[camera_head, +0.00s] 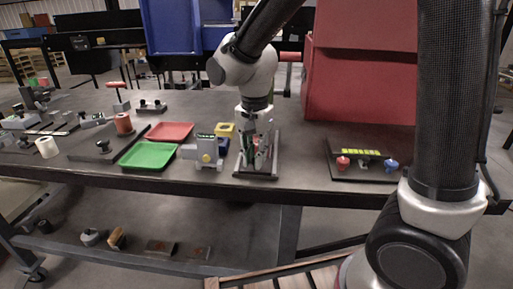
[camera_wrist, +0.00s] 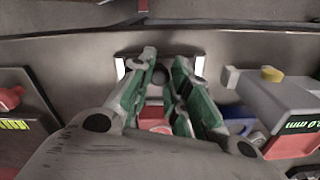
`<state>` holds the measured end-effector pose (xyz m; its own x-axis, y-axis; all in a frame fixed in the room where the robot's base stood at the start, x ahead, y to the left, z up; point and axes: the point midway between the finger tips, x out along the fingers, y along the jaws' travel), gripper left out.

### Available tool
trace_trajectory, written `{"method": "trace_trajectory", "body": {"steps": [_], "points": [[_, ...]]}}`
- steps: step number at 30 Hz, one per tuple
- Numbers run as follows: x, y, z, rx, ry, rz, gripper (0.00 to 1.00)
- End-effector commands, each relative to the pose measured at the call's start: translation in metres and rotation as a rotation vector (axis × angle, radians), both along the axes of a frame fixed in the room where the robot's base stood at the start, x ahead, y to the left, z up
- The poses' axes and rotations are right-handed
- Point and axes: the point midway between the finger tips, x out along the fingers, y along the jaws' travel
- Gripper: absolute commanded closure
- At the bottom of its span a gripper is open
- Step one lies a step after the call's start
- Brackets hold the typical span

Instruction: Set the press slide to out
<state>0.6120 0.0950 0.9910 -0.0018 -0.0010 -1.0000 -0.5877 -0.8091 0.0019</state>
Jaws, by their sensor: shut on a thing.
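The press slide (camera_head: 256,177) is a narrow dark unit on the bench, just right of the grey gauge. In the wrist view, its dark plate (camera_wrist: 128,56) has a white mark on each side. My gripper (camera_head: 261,157) points down over it. In the wrist view, my gripper's green-padded fingers (camera_wrist: 165,65) are shut on a small dark knob (camera_wrist: 158,76) of the slide. A red block (camera_wrist: 155,113) shows between the fingers, nearer the wrist. The fingers hide much of the slide, so its exact position cannot be read.
The grey gauge (camera_head: 208,150) with a lit display stands close on the left. Green (camera_head: 148,156) and red (camera_head: 169,132) trays lie further left. A black panel with red and blue knobs (camera_head: 361,172) lies right. A large red housing (camera_head: 360,75) stands behind.

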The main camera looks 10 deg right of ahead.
Motion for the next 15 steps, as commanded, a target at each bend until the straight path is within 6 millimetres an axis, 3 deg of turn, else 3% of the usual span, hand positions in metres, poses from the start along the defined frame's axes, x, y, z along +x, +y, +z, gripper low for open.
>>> {"method": "trace_trajectory", "body": {"steps": [6, 15], "points": [[-0.029, 0.010, 0.001, 0.003, -0.004, 0.003, 1.00], [-0.034, 0.011, 0.000, 0.003, 0.000, 0.000, 1.00]]}}
